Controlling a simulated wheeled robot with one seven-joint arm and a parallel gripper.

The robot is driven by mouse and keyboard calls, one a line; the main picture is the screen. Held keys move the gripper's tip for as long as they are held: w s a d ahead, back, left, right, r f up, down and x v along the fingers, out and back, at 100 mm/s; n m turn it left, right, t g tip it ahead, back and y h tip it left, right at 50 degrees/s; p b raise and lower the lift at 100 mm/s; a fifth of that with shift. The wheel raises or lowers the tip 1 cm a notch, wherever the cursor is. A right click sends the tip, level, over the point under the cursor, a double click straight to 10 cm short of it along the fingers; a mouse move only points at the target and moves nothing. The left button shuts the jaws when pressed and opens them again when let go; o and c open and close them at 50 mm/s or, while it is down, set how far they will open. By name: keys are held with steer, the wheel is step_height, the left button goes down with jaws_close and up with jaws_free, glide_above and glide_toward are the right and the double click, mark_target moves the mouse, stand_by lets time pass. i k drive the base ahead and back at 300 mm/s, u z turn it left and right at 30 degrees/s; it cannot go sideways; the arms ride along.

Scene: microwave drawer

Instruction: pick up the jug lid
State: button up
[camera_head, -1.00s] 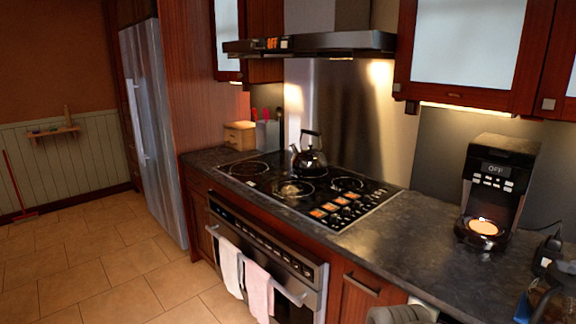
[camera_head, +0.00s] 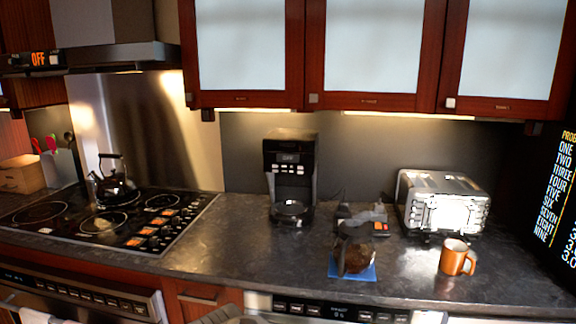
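A glass coffee jug (camera_head: 355,256) with dark contents stands on a blue mat (camera_head: 366,274) on the counter, right of centre. Its top is dark, and I cannot clearly make out a separate lid there. Small dark and grey items (camera_head: 376,214) sit just behind the jug; I cannot tell whether one of them is the lid. My gripper is not in view; only a grey part of my arm shows at the bottom edge, left of centre.
The stove with a kettle (camera_head: 113,184) is at left. The front counter (camera_head: 250,255) is clear.

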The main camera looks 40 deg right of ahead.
mark_target(365, 230)
steer(key=z, duration=1.6)
steer(key=k, duration=1.2)
steer(key=u, duration=0.8)
steer(key=i, duration=1.35)
steer(key=z, duration=0.3)
